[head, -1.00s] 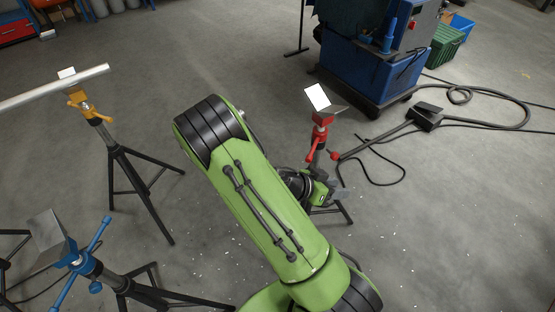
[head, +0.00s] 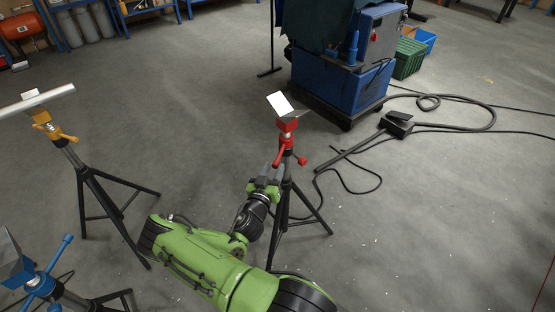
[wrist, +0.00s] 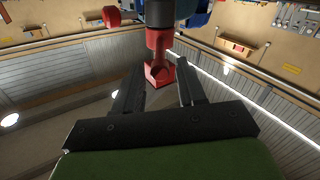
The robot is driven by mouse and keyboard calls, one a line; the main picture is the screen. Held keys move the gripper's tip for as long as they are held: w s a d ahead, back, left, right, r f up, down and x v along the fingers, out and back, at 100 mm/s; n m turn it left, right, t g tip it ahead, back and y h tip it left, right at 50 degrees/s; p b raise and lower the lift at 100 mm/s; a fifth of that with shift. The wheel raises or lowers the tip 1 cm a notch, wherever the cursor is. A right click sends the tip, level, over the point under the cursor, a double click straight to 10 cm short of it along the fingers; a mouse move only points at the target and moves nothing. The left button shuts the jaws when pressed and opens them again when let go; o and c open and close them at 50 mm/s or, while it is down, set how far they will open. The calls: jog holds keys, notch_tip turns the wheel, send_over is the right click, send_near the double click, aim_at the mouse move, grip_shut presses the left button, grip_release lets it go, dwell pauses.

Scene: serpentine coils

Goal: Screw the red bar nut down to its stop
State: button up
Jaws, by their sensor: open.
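The red stand head (head: 288,124), with a pale plate on top, sits on a black tripod. Below it is the red bar nut (head: 287,142), with one bar arm slanting down left and another ending at a red knob (head: 303,161) on the right. My gripper (head: 266,178) is open and empty, just left of the stand's post and below the nut. In the wrist view, which looks upside down, the red nut (wrist: 159,40) and red head (wrist: 158,74) appear between and beyond the open fingers (wrist: 160,68). How far the nut is from its stop cannot be told.
A yellow stand (head: 56,132) bearing a pale tube is at left, and a blue stand (head: 45,284) at lower left. A blue machine (head: 345,75) stands behind the red stand. Cables and a black foot pedal (head: 397,124) lie on the floor at right.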

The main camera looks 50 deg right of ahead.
aim_at(279, 155)
jog(key=x, duration=0.6)
jog(key=shift+d, duration=0.25)
grip_shut()
